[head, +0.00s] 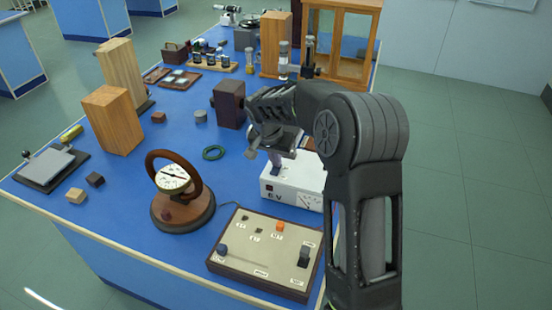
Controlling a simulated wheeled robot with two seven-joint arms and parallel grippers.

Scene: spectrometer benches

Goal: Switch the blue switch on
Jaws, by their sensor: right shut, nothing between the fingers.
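My right gripper (283,164) reaches in from the right and points down over the back left part of a white box (294,189). Its fingers are shut and empty. The box has dark markings and a small dial on its front. A dark bluish-grey patch shows at the fingertips; I cannot tell whether it is a finger or a switch. In front stands a beige control panel (262,262) with a dark lever (304,257), an orange part (279,226) and small black parts. My left gripper is not in view.
A round dial instrument with a brown ring (182,213) stands left of the panel. A wooden glass-fronted cabinet (349,43) is at the back.

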